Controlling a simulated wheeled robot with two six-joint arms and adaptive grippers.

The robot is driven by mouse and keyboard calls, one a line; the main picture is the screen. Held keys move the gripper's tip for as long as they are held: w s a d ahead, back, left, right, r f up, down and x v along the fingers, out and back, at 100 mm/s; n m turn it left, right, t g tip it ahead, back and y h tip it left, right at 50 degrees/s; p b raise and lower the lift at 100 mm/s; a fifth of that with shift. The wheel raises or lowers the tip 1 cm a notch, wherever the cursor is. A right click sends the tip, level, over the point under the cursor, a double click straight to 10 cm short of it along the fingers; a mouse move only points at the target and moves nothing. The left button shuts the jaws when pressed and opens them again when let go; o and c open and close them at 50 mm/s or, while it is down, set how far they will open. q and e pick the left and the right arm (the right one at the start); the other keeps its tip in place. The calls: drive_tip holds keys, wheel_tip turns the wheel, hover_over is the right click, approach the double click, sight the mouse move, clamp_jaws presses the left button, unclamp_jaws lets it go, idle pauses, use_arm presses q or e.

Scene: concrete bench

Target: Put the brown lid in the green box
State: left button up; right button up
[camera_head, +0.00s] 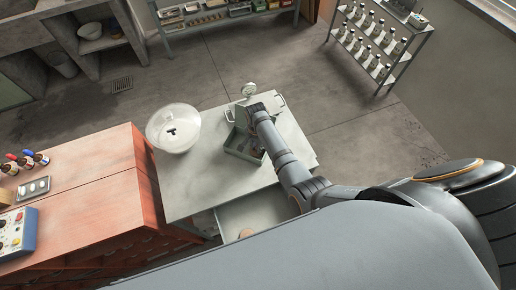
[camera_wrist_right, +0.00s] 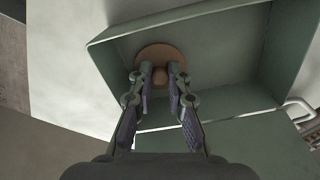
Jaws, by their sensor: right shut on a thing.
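The green box (camera_head: 236,151) stands on the pale worktop, and its open inside (camera_wrist_right: 228,62) fills much of the right wrist view. The brown lid (camera_wrist_right: 150,52) is a round disc with a knob. My right gripper (camera_wrist_right: 160,78) is shut on that knob. The lid shows within the box's outline, near its left wall; I cannot tell whether it touches the floor. In the head view my right arm reaches over the box and mostly hides the lid and fingertips. My left gripper is not in view.
A round clear dish (camera_head: 174,128) stands left of the box on the worktop (camera_head: 200,185). A small gauge (camera_head: 248,89) stands behind it. A drawer (camera_head: 262,208) is open at the front. A red-brown cabinet (camera_head: 85,185) adjoins at left.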

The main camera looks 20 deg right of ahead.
drive_tip(key=shift+s+r, duration=0.1)
drive_tip(key=shift+s, duration=0.05)
drive_tip(key=shift+s+a, duration=0.1)
drive_tip(key=shift+a, duration=0.1)
drive_tip(key=o, duration=0.7)
drive_tip(key=shift+o, duration=0.5)
drive_tip(key=shift+r, duration=0.15)
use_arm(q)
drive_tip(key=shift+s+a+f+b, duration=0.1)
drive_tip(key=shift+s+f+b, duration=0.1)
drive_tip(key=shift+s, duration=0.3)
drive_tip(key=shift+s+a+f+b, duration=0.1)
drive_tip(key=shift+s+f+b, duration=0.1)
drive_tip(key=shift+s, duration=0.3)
use_arm(e)
wheel_tip(320, 180, up, 12)
